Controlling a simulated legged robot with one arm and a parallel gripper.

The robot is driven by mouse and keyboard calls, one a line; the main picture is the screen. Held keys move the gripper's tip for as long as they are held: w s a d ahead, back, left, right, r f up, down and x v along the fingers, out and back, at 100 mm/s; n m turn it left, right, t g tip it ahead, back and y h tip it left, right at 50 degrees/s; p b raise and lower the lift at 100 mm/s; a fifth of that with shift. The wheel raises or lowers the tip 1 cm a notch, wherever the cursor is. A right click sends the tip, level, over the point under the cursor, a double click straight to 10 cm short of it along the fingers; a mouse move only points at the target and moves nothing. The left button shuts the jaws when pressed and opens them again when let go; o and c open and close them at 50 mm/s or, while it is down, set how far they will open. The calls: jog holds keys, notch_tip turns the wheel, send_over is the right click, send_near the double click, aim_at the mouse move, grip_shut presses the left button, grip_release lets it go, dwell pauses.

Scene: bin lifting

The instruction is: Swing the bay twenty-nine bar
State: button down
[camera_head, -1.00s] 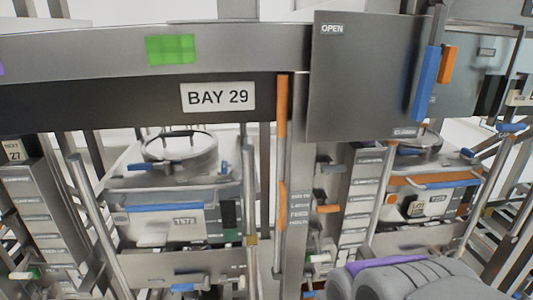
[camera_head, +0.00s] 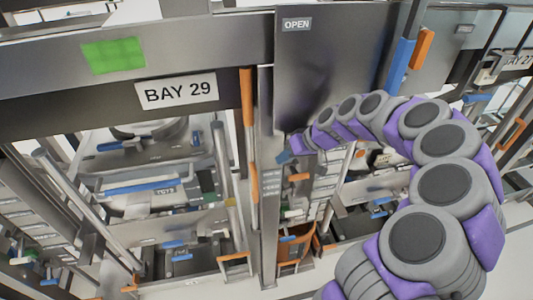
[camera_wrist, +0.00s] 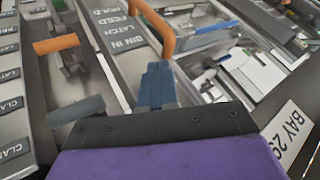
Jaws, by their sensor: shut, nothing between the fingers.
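The BAY 29 sign (camera_head: 176,92) is on the dark crossbeam in the head view and at the lower right of the wrist view (camera_wrist: 296,130). Just right of it in the head view, a long orange bar (camera_head: 248,115) stands upright beside a grey post. A curved orange bar (camera_wrist: 158,28) lies just beyond my fingertips in the wrist view; whether they touch it is unclear. My gripper (camera_wrist: 157,85) is shut and empty, with its blue fingers together. In the head view my gripper (camera_head: 286,157) is right of the post, below the OPEN panel.
The grey OPEN panel (camera_head: 325,70) hangs right of the post, with a blue handle (camera_head: 398,66) and an orange handle (camera_head: 423,48). A label strip (camera_wrist: 115,32) and a short orange lever (camera_wrist: 57,44) lie close left of the fingers. A bin with a blue bar (camera_head: 140,187) sits below the sign.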

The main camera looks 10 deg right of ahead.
aim_at(266, 168)
jog(key=p+x, duration=0.1)
jog(key=x, duration=0.3)
jog(key=p+x, duration=0.1)
jog(key=x, duration=0.4)
jog(key=shift+w+f, duration=0.15)
jog(key=shift+w, duration=0.15)
jog(key=shift+w+f, duration=0.15)
jog(key=shift+f, duration=0.1)
jog(key=shift+d, duration=0.15)
